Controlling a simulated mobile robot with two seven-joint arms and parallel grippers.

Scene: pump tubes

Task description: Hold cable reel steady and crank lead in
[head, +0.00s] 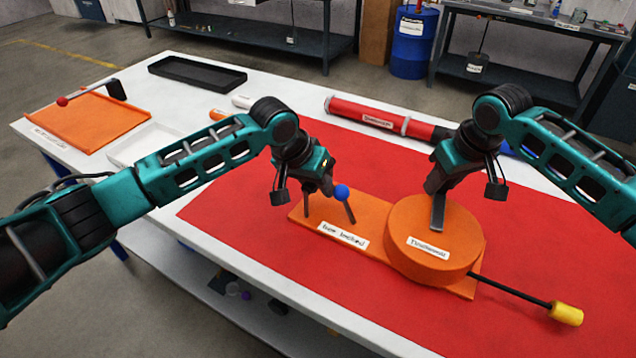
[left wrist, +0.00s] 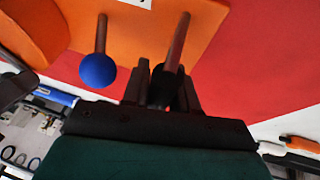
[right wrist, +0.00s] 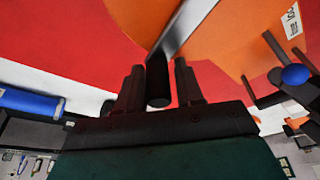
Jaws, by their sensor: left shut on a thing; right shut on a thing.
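The cable reel is an orange drum (head: 425,245) lying flat on an orange base plate (head: 310,225). A grey crank arm (head: 438,215) lies across its top and shows in the right wrist view (right wrist: 183,28). My right gripper (head: 437,185) is shut on the crank's black handle (right wrist: 158,85). My left gripper (head: 308,188) is shut on a dark brown post (left wrist: 179,40) at the plate's left end. Beside it stands a tilted post with a blue ball (head: 342,192), also in the left wrist view (left wrist: 97,70). The black lead (head: 510,290) extends right from the drum to a yellow end (head: 566,314).
A red mat (head: 250,200) covers the table under the reel. A red tube (head: 368,118) lies behind. An orange tray (head: 95,120), a black tray (head: 197,73) and a white tray (head: 142,145) are at the left. The mat in front of the reel is clear.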

